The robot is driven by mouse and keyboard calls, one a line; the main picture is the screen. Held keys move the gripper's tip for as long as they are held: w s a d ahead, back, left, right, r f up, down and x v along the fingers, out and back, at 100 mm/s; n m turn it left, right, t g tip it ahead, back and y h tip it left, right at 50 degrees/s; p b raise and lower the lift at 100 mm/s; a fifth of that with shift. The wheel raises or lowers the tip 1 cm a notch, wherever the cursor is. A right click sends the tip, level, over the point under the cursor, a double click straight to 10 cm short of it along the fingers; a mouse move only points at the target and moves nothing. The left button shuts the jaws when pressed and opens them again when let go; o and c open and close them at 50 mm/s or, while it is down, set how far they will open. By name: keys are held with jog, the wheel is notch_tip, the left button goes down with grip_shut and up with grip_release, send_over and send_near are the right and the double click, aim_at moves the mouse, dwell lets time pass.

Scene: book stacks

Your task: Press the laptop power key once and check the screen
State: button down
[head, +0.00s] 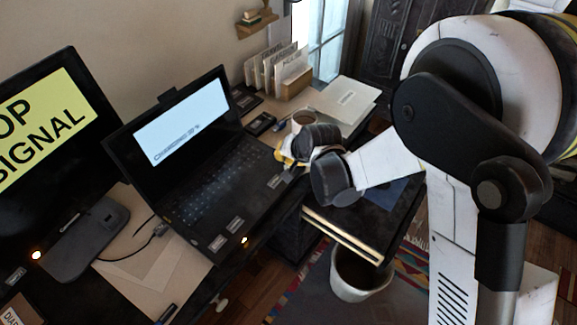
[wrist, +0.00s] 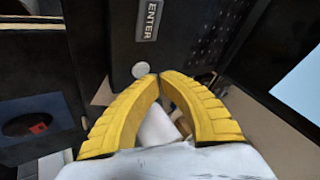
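The open laptop (head: 212,185) stands on the dark desk. Its screen (head: 182,122) is lit pale blue with one line of dark text too small to read. Part of the lit screen shows in the wrist view (wrist: 302,85). My gripper (head: 284,157) is at the laptop's right edge. In the wrist view its yellow fingers (wrist: 159,77) meet at the tips with nothing between them. A round pale button (wrist: 140,70) and a label reading ENTER (wrist: 149,20) are just beyond the tips. I cannot tell contact, nor which key is the power key.
A monitor (head: 40,115) with a yellow screen reading "OP SIGNAL" stands at left. A dark device (head: 88,238) with a cable lies before it. A mug (head: 303,120), file holder (head: 282,75) and papers (head: 345,98) are behind my gripper. A bin (head: 358,275) stands below the desk edge.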

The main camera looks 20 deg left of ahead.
aim_at(285, 164)
jog(key=shift+f+b, duration=0.4)
jog(key=shift+f, duration=0.05)
jog(key=shift+f, duration=0.15)
dwell(0.3)
jog(key=shift+r, duration=0.65)
jog(key=shift+r+p, duration=2.2)
jog(key=shift+r, duration=0.8)
